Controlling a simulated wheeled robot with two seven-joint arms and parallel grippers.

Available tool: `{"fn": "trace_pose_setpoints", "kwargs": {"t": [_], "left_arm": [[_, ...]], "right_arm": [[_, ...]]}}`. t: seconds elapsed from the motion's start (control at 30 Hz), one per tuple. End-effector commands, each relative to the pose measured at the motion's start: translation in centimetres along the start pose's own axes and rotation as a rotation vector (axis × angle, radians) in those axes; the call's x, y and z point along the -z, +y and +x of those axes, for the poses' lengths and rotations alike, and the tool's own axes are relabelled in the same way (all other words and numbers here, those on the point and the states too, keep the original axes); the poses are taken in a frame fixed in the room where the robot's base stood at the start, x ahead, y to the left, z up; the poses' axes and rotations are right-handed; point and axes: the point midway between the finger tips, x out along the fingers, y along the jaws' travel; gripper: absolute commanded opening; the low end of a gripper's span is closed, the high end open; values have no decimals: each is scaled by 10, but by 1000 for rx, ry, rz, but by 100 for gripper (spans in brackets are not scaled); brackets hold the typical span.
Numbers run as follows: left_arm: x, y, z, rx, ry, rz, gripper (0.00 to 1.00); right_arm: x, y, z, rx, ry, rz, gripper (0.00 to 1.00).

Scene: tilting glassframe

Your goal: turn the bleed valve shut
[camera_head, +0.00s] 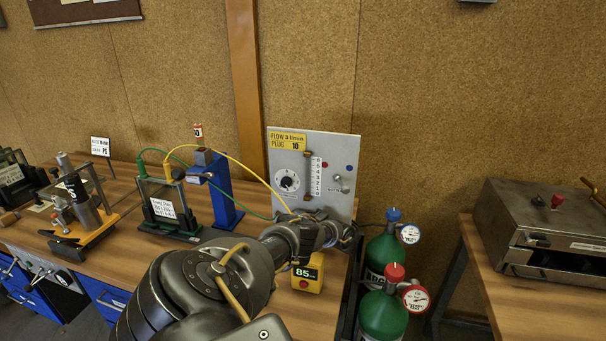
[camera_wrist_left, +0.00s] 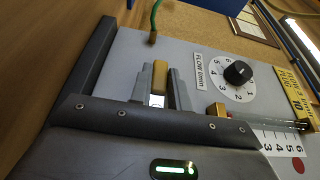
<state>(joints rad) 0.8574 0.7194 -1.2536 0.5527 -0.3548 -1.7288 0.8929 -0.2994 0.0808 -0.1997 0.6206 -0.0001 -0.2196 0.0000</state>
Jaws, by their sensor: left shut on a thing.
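My left gripper (camera_head: 318,232) reaches the lower edge of the grey flow panel (camera_head: 345,150). In the left wrist view its fingers (camera_wrist_left: 159,88) are closed on a small orange-tan piece (camera_wrist_left: 160,76) in front of the panel (camera_wrist_left: 190,45). I cannot tell whether this piece is the bleed valve's handle or a hose end. No part is readably labelled as the bleed valve. A small metal lever (camera_head: 342,186) sits on the panel right of the flow tube (camera_head: 315,180). The black flow knob (camera_wrist_left: 238,72) is clear of the fingers. My right gripper is not in view.
A green hose and a yellow hose (camera_head: 245,167) run from the glass frame (camera_head: 165,205) toward the panel. Two green gas bottles (camera_head: 384,314) stand right of the bench. A blue post (camera_head: 222,190) stands left of the panel.

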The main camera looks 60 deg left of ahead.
Motion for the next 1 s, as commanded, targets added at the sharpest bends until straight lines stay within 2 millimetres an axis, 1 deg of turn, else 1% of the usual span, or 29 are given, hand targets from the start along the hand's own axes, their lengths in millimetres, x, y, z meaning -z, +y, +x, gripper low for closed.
{"fn": "trace_pose_setpoints", "kwargs": {"t": [0.03,0.13,0.17,0.3,0.33,0.57,0.67,0.77,1.0], "left_arm": [[1,-5,4,3,-6,-7,0],[1,-5,4,4,-7,-7,0],[0,-5,4,4,-7,-7,19],[0,-4,3,3,-6,-5,38],[0,-4,3,3,-5,-4,40],[1,-2,1,2,-2,-2,40],[1,-1,-4,0,0,-1,40],[1,-1,-16,0,1,-1,40],[1,1,-63,-1,1,-1,40]], "right_arm": [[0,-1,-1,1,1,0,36],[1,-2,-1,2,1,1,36],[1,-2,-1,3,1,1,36],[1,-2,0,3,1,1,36],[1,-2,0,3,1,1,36],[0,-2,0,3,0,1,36],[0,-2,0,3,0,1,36],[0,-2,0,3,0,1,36],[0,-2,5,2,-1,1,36]]}}
